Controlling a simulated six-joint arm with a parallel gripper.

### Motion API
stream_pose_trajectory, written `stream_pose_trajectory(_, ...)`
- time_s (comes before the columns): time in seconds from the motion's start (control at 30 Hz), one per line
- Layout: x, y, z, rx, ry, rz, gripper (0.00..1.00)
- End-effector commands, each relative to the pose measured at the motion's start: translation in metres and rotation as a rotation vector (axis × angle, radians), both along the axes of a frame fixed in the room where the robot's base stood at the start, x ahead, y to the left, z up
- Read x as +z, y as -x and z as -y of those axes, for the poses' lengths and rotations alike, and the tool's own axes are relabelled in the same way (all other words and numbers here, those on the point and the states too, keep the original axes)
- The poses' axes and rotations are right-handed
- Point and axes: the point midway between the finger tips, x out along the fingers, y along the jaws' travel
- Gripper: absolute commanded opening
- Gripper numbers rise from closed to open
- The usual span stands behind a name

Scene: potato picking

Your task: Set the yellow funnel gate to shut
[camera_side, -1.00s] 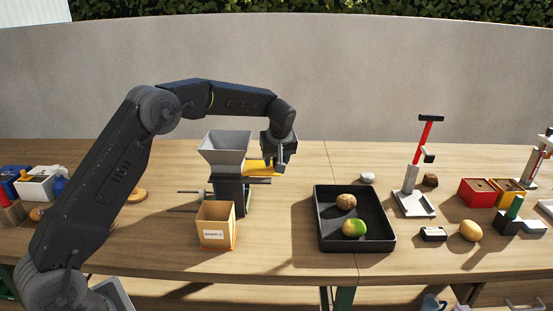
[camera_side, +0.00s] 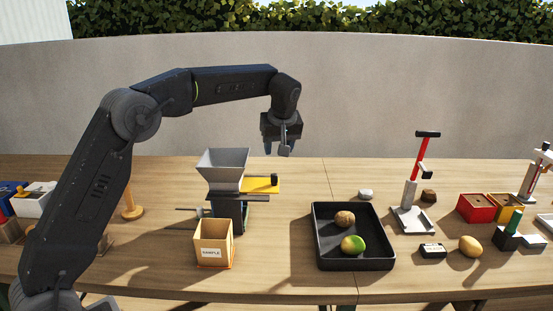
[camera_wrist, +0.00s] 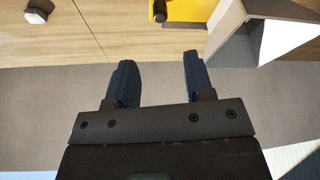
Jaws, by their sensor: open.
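The yellow funnel gate (camera_side: 260,185) is a flat plate with a black knob (camera_side: 274,180). It sticks out to the right from under the grey funnel (camera_side: 223,171) in the side view. In the wrist view the yellow gate (camera_wrist: 190,10) shows at the top edge, with its black knob (camera_wrist: 159,10) and part of the funnel (camera_wrist: 228,28) beside it. My gripper (camera_side: 278,150) is open and empty. It hangs above the gate's outer end, clear of it. Its two fingers (camera_wrist: 157,80) are apart in the wrist view. How far the gate reaches under the funnel is hidden.
A sample box (camera_side: 213,243) stands in front of the funnel. A black tray (camera_side: 318,262) holds a brown potato (camera_side: 345,219) and a green one (camera_side: 353,245). A red-handled tool (camera_side: 418,170) stands farther right. The table between the gate and tray is clear.

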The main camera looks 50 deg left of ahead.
Motion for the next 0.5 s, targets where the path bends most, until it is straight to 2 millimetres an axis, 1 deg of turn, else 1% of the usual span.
stream_pose_trajectory(0.03, 0.0052, 0.001, 0.0019, 0.0, 0.0, 0.001, 0.48)
stream_pose_trajectory(0.13, 0.0106, 0.0024, 0.0037, 0.0, 0.0, 0.001, 0.48)
stream_pose_trajectory(0.43, 0.0126, 0.0029, 0.0044, 0.0, 0.0, 0.0, 0.48)
stream_pose_trajectory(0.5, 0.011, 0.0027, 0.0049, -0.005, -0.005, -0.006, 0.41)
